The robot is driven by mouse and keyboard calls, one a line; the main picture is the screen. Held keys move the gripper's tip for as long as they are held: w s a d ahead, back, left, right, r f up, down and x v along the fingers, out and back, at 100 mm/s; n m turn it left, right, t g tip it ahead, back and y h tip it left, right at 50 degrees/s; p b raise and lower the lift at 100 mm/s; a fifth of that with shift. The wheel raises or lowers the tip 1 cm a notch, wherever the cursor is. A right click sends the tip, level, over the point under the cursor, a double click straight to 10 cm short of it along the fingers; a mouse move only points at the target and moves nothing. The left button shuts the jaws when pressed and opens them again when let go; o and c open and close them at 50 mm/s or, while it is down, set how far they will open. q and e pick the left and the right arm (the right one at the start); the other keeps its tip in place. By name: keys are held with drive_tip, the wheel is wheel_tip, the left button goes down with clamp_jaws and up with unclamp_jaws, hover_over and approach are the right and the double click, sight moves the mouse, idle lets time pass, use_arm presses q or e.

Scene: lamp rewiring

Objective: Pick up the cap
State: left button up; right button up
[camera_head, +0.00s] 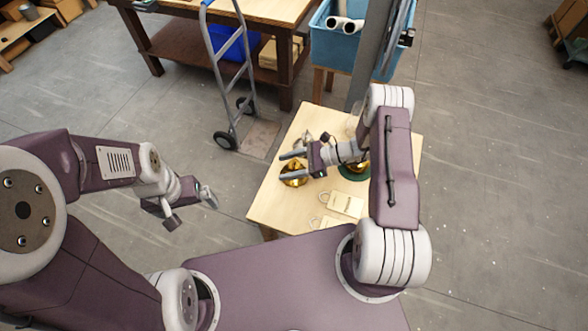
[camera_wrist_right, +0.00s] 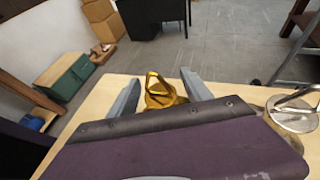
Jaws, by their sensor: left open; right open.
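A shiny brass-coloured piece, which may be the cap (camera_head: 294,180), sits on the light wooden table, partly hidden by my right gripper. My right gripper (camera_head: 291,164) is open over or beside it. In the right wrist view the brass piece (camera_wrist_right: 160,92) shows between the two spread fingers of the gripper (camera_wrist_right: 158,77), with its lower part hidden by the gripper body. I cannot tell whether the fingers touch it. My left gripper (camera_head: 191,211) is open and empty, over the floor left of the table.
A green round base (camera_head: 352,174) with brass on it stands behind my right wrist. Two pale tags (camera_head: 346,204) lie near the front of the wooden table (camera_head: 270,199). A metal post rises behind the table. A hand truck (camera_head: 229,60) and a blue bin (camera_head: 340,45) stand beyond.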

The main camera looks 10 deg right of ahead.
drive_tip(key=shift+d, duration=0.1)
drive_tip(key=shift+c, duration=0.6)
clamp_jaws()
wheel_tip(320, 180, up, 10)
drive_tip(key=b, duration=0.1)
